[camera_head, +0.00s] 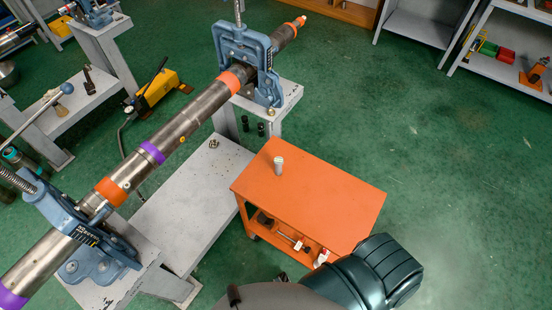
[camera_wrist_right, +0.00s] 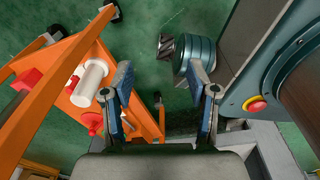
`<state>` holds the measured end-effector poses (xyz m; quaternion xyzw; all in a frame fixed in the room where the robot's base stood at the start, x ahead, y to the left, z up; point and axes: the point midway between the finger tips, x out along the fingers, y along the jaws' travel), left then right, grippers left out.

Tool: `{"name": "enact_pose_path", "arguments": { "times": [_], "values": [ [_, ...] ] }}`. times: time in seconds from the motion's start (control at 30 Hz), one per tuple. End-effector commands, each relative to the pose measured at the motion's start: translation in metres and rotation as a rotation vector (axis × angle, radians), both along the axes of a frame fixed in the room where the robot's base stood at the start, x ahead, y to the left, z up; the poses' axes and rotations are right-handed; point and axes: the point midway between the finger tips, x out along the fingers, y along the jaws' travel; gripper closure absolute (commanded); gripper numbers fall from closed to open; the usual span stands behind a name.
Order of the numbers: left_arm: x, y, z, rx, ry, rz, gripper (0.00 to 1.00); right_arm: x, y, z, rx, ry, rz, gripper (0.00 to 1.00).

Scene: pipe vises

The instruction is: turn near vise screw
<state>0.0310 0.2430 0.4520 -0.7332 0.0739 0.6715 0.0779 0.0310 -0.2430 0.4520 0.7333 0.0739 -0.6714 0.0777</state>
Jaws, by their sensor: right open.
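The near vise (camera_head: 95,245) is blue and stands at the lower left of the head view, around the long grey pipe (camera_head: 190,118). Its threaded screw (camera_head: 18,181) shows at the left edge. A bar with a blue-grey ball end (camera_head: 67,88) rises beside the screw and looks like its handle; where they join is out of view. My right gripper (camera_wrist_right: 160,82) shows in the right wrist view, open and empty, with its fingers apart over the floor beside the orange cart (camera_wrist_right: 28,118). The near vise is not recognisable in that view. My left gripper is in neither view.
A second blue vise (camera_head: 245,50) holds the pipe's far end. The orange cart (camera_head: 310,205) stands right of the grey bench (camera_head: 190,205), with a small pale object (camera_head: 279,165) on top. Shelves stand at the upper right. The green floor at right is clear.

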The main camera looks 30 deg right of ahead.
Motion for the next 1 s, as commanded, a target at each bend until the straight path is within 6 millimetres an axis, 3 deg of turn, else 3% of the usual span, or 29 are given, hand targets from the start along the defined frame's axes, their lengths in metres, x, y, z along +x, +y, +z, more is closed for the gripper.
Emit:
{"name": "enact_pose_path", "arguments": {
  "times": [0.47,0.57,1.0],
  "values": [
    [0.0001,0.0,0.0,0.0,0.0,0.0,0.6,0.0001,0.0001,0.0,0.0,0.0,0.0,0.41],
    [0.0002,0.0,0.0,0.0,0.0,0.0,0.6,0.0001,0.0,0.0,0.0,0.0,0.0,0.61],
    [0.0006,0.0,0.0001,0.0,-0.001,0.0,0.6,-0.0006,0.0,-0.0001,0.0,0.001,0.0,0.61]
  ]
}}
